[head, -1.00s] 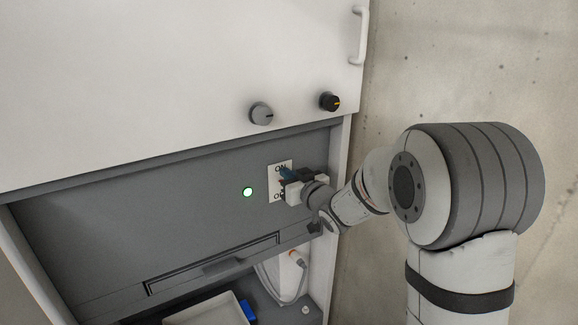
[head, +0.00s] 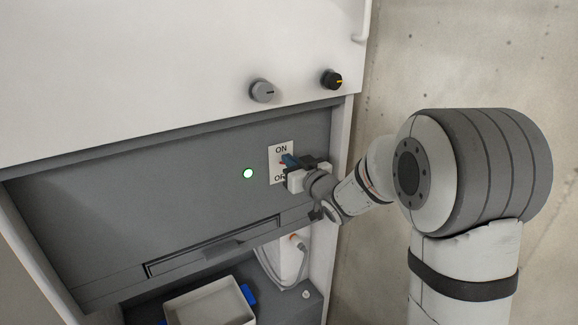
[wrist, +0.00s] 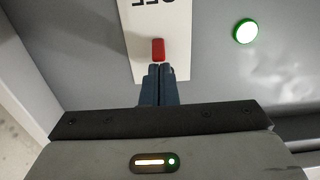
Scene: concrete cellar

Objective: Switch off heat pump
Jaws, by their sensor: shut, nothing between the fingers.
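The white switch plate (head: 274,170), marked ON above and OFF below, is on the grey panel. It also shows in the wrist view (wrist: 176,45), with OFF upside down. The red switch lever (wrist: 158,48) stands just beyond my fingertips, towards OFF; I cannot tell whether they touch or which way it is set. My gripper (wrist: 158,70) is shut and empty, its blue fingers together. In the head view my gripper (head: 288,160) is at the plate just below ON, partly hiding OFF. The round indicator (head: 248,173) is lit green and also shows in the wrist view (wrist: 245,32).
A grey knob (head: 262,91) and a black knob (head: 331,80) are on the white upper cabinet. Below the panel are a pale tray (head: 207,303) with blue handles and a white cable (head: 268,268). A concrete wall (head: 385,70) is at the right.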

